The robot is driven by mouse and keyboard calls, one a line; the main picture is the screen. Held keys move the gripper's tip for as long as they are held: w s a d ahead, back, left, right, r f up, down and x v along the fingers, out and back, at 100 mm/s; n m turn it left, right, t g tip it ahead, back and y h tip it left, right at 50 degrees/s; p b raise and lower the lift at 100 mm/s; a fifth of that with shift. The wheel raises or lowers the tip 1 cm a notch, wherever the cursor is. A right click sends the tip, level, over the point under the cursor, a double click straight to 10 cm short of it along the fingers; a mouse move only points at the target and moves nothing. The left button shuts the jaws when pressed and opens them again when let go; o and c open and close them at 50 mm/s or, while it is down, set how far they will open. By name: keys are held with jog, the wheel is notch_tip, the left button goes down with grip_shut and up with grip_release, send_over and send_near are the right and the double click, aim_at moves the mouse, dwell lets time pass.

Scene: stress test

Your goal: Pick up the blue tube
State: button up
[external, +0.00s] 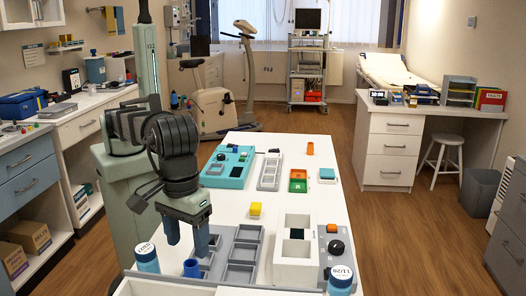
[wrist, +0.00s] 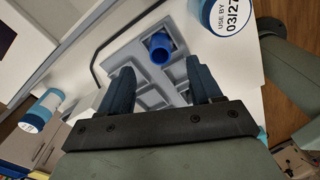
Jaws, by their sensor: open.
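The blue tube (external: 191,267) stands in the grey compartment tray (external: 262,232) near the front of the white table. In the wrist view the tube (wrist: 159,54) shows its open round mouth, just beyond the fingertips and roughly centred between them. My gripper (external: 187,240) is open and points down above the tray's left part, over the tube. In the wrist view its two dark blue fingers (wrist: 159,76) are spread with nothing between them. The tube's lower part is hidden in the tray.
Another such bottle (external: 340,279) stands at the front right. A white rack (external: 295,250) and a grey knob box (external: 336,245) are to the right. Bare tabletop (external: 222,207) lies behind the tray.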

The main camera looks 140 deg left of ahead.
aim_at(191, 265)
jog(key=shift+f, duration=3.6)
jog(key=shift+c, duration=0.4)
jog(key=c, duration=1)
